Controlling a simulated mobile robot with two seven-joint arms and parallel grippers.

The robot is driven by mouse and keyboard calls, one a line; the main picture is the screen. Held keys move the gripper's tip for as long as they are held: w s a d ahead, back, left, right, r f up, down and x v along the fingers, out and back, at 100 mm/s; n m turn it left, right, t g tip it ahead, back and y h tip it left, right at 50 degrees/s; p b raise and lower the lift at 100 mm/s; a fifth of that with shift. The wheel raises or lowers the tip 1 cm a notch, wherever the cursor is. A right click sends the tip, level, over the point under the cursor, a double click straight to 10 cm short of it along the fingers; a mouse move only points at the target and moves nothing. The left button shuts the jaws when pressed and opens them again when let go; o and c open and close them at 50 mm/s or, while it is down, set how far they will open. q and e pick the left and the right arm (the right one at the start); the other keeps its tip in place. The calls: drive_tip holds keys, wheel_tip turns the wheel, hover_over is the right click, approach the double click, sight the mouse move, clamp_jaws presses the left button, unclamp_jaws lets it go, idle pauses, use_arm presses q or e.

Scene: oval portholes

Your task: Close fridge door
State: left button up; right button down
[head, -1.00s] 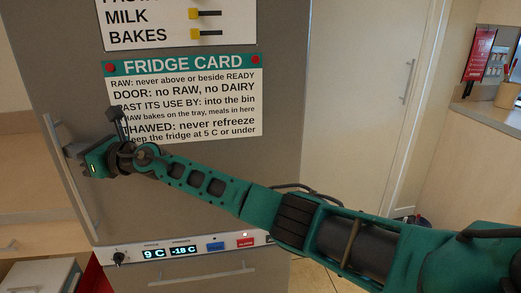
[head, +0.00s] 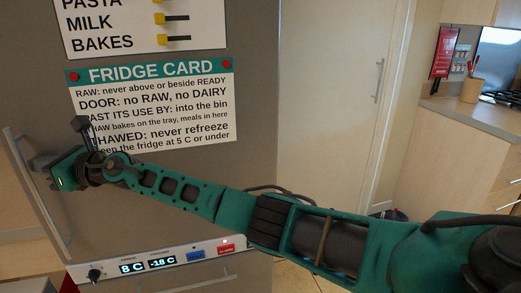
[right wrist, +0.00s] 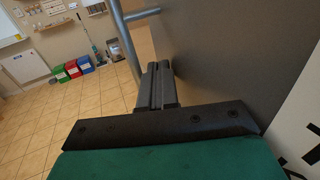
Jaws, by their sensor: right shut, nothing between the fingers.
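The fridge door (head: 200,195) is a grey upright panel filling the left half of the head view, with a long vertical bar handle (head: 38,205) along its left edge. My right gripper (head: 42,162) is shut and empty, at the handle side of the door. In the right wrist view its closed fingers (right wrist: 157,86) lie beside the handle bar (right wrist: 128,45), close to the grey door face (right wrist: 225,50). I cannot tell whether they touch the door. The door's seam is not clear enough to tell whether it is fully shut. My left gripper is out of view.
A control panel (head: 150,262) below the door reads 8 C and -18 C. A fridge card (head: 150,110) is on the door. A pale cabinet door (head: 325,100) stands to the right, then a counter (head: 480,110). The wrist view shows open tiled floor (right wrist: 65,120) and coloured bins (right wrist: 72,70).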

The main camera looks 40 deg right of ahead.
drive_tip(key=shift+w+d+r, duration=0.25)
drive_tip(key=shift+d+r, duration=0.15)
drive_tip(key=shift+r, duration=0.1)
drive_tip(key=s+a+f+p+v, duration=0.1)
drive_tip(key=p+v, duration=0.2)
drive_tip(key=v, duration=1)
drive_tip(key=s+d+f+n+h, duration=0.3)
drive_tip(key=s+f+n, duration=0.6)
drive_tip(key=f+n, duration=0.1)
drive_tip(key=s+d+f+n+g+h, duration=0.1)
drive_tip(key=s+d+f+n+h, duration=0.3)
drive_tip(key=s+f+n, duration=0.6)
drive_tip(key=s+d+f+n+g+h, duration=0.1)
drive_tip(key=s+d+f+n+h, duration=0.2)
drive_tip(key=s+f+n, duration=0.6)
wheel_tip(320, 180, down, 3)
drive_tip(key=shift+s+d+f+n+h, duration=0.1)
drive_tip(key=shift+s+d+n+h, duration=0.25)
drive_tip(key=shift+d, duration=0.2)
drive_tip(key=shift+w, duration=0.1)
